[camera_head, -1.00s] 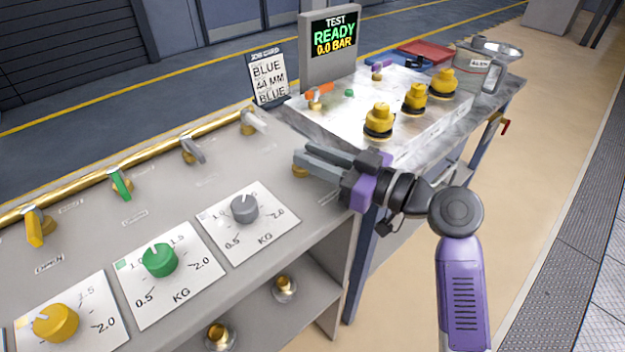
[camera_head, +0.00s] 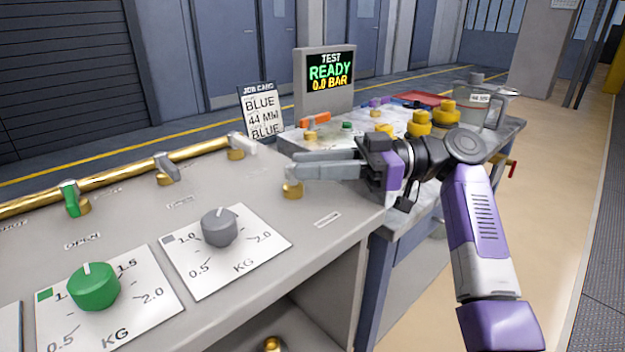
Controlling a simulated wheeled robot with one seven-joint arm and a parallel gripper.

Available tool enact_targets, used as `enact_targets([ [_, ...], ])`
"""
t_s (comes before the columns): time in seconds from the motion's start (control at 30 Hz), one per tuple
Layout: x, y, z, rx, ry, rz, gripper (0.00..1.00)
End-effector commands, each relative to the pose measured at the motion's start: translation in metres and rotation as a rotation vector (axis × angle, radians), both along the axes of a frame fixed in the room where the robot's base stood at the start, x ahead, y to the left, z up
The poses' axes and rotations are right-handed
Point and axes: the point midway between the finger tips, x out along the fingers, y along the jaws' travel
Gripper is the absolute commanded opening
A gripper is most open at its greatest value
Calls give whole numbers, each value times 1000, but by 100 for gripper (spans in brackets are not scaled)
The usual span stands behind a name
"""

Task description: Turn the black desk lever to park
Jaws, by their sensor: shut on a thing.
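The desk lever stands on a short brass base (camera_head: 292,190) near the right end of the grey desk (camera_head: 215,185). My gripper (camera_head: 291,170) reaches in from the right, with its grey fingers level over this base. The fingers are closed around the lever's handle, which they hide almost wholly. Its colour and exact angle cannot be told. A small label plate (camera_head: 327,219) lies on the desk to the right of the base.
Behind it a brass pipe carries several valves, one with a white lever (camera_head: 242,145). Grey (camera_head: 219,228) and green (camera_head: 94,286) dials sit in front at left. A job card (camera_head: 262,113), a test screen (camera_head: 330,70) and a bench with yellow-capped fittings (camera_head: 419,122) stand beyond.

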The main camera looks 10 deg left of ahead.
Motion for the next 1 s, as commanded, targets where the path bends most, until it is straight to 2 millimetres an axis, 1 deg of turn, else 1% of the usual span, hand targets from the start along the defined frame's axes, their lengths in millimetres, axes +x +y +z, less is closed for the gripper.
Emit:
enact_targets([
  [0.07, -1, 2, -3, -3, 0, 34, 0],
  [0.3, -1, 2, -2, -2, 0, 90, 0],
  [0.83, -2, 2, -1, -4, 0, 105, 0],
  [0.87, -1, 2, -1, -4, 0, 105, 29],
  [0.9, -1, 2, -1, -4, 0, 105, 34],
  [1.0, -1, 2, -1, -3, 0, 103, 34],
])
